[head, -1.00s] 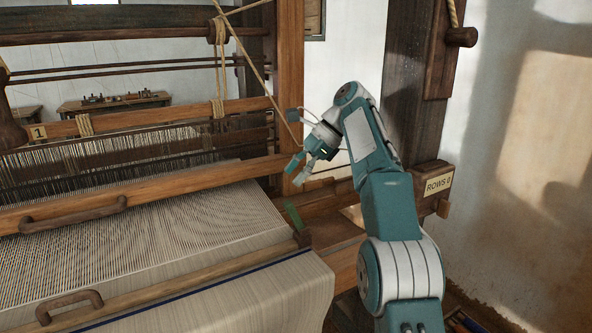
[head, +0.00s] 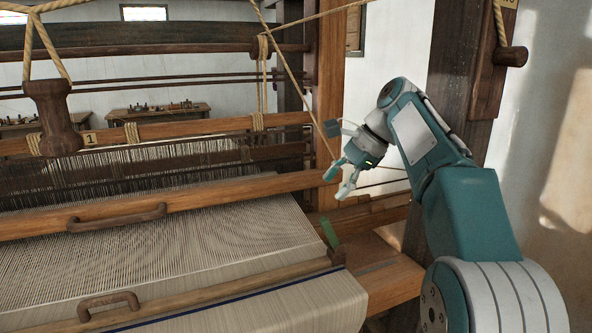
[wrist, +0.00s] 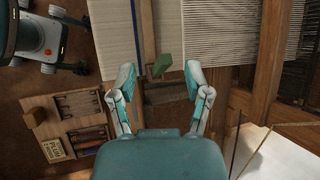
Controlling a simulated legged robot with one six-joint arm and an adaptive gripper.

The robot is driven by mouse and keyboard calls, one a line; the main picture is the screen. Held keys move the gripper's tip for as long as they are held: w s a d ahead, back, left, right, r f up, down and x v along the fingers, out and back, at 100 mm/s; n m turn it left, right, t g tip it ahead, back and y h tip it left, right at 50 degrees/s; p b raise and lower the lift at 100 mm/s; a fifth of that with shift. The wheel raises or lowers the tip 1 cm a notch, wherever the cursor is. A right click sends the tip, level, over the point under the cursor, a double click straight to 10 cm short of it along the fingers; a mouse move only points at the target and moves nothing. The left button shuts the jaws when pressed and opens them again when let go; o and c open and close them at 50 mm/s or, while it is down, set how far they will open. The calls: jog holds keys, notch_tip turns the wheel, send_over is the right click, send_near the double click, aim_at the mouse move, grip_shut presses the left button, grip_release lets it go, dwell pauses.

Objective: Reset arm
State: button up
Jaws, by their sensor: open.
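My gripper (head: 338,180) hangs beside the loom's right post in the head view, its fingers pointing down and left. In the wrist view my gripper (wrist: 162,88) has its two fingers wide apart with nothing between them. Below it is the right end of the wooden beam across the cloth, where a green piece (head: 329,232) stands up. The green piece also shows between and beyond the fingertips in the wrist view (wrist: 162,64), apart from them. My arm is bent above the loom's right side.
The loom's pale warp (head: 180,250) fills the left. A wooden handle (head: 117,216) sits on the beater bar. A slanting rope (head: 297,85) passes close to my gripper. A wooden bobbin-shaped weight (head: 53,115) hangs at upper left. The wrist view shows a tray (wrist: 75,122) at lower left.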

jog(key=s+d+f+n+t+h, duration=0.1)
jog(key=s+f+n+h, duration=0.15)
jog(key=s, duration=0.55)
jog(key=s+d+f+n+t+h, duration=0.1)
jog(key=s+d+f+n+t, duration=0.15)
jog(key=s, duration=0.55)
jog(key=s+d+f+n+t+h, duration=0.1)
jog(key=s+d+f+n+h, duration=0.2)
jog(key=s+f+n, duration=0.5)
jog(key=s+f, duration=0.6)
jog(key=shift+s, duration=0.35)
jog(key=shift+c, duration=0.4)
jog(key=shift+a, duration=0.15)
